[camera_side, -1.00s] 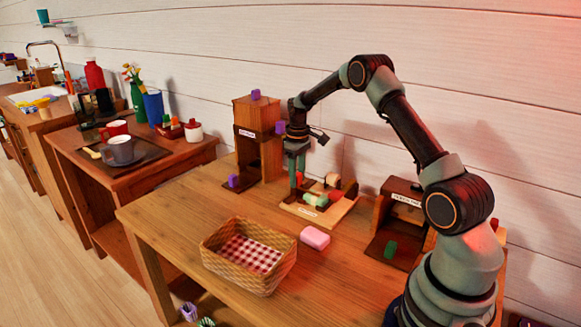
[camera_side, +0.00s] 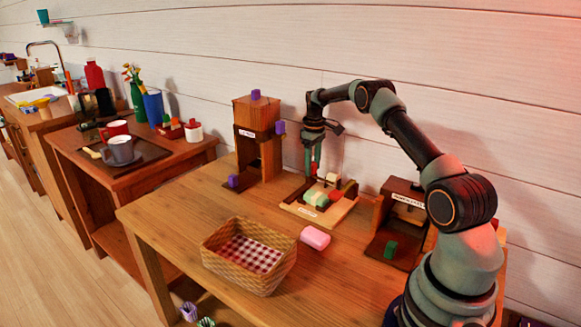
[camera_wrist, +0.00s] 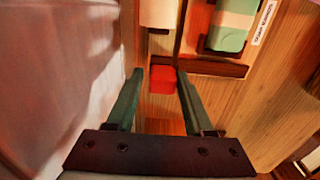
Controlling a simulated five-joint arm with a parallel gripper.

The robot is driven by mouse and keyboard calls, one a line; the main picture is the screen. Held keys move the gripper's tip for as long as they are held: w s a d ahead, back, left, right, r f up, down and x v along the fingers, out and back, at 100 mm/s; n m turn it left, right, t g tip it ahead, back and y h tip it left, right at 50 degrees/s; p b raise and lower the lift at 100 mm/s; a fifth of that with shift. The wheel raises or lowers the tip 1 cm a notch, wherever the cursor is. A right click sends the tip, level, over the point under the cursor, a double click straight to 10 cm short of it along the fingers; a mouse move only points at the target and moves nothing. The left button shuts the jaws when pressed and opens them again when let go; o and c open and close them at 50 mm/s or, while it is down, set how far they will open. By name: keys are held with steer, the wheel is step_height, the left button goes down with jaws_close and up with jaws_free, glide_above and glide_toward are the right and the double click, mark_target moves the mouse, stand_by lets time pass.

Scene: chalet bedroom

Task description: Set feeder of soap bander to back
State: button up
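The soap bander (camera_side: 297,209) is a low wooden board on the table with a label on its front edge. A green soap (camera_side: 316,198) with a pale band sits on it and also shows at the top of the wrist view (camera_wrist: 229,37). A pale roller (camera_wrist: 158,14) is beside it. A red knob (camera_wrist: 163,80) shows between the fingertips of my gripper (camera_wrist: 160,74), with a gap on each side. In the side view my gripper (camera_side: 314,170) points down at the bander's back left, with red visible between its fingers. Contact with the knob is unclear.
A tall wooden stand (camera_side: 255,112) with purple blocks is left of the bander. A dark wooden unit (camera_side: 400,200) with a green block (camera_side: 390,250) is at the right. A pink soap (camera_side: 315,237) and a basket (camera_side: 218,262) lie in front.

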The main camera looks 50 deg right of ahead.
steer(key=shift+o, duration=1)
steer(key=shift+d+r, duration=0.1)
steer(key=shift+d, duration=0.15)
steer(key=shift+a, duration=0.1)
step_height(320, 180, up, 12)
